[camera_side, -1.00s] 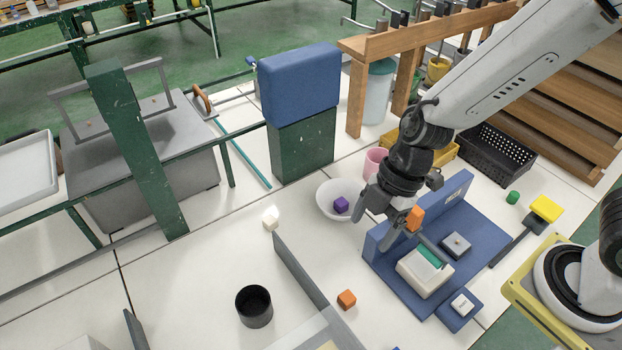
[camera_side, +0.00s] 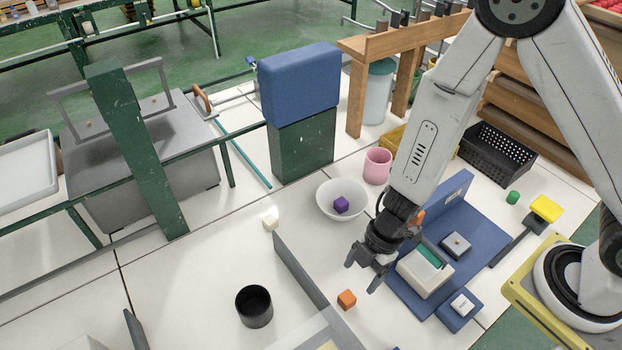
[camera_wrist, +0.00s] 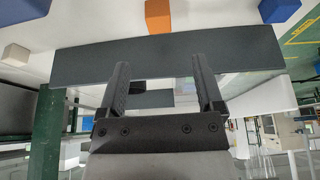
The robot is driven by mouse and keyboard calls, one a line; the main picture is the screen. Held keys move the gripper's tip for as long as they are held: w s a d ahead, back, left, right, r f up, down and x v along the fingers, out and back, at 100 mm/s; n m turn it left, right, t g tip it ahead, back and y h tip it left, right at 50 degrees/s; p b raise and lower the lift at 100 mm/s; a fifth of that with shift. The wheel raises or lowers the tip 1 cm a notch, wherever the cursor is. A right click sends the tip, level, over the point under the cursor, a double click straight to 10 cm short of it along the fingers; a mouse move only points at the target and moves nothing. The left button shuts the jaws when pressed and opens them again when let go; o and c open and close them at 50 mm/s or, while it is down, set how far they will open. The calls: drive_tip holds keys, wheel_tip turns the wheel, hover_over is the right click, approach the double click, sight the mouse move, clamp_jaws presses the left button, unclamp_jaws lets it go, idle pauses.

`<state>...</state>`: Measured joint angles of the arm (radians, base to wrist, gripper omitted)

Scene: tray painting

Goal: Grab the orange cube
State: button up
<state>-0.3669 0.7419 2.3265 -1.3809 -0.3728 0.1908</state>
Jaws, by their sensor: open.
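The orange cube (camera_side: 346,299) lies on the white table, to the right of a thin grey upright panel. It also shows in the wrist view (camera_wrist: 159,16), at the top and roughly centred above the gap between my fingers. My gripper (camera_side: 361,277) is open and empty. It hangs above the table, up and to the right of the cube in the side view, and does not touch it. In the wrist view both dark fingers of my gripper (camera_wrist: 159,65) stand apart with nothing held between them.
The grey panel (camera_side: 301,270) stands left of the cube and crosses the wrist view (camera_wrist: 200,52). A blue fixture (camera_side: 405,292) with a white box is at the right. A white bowl (camera_side: 326,205) with a purple cube (camera_side: 341,205), a black cup (camera_side: 254,307) and a white cube (camera_side: 270,222) stand nearby.

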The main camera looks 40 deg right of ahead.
sight(348, 297)
drive_tip(key=shift+f, duration=0.45)
drive_tip(key=shift+x, duration=1.3)
drive_tip(key=shift+f, duration=0.1)
drive_tip(key=shift+x, duration=2.5)
clamp_jaws()
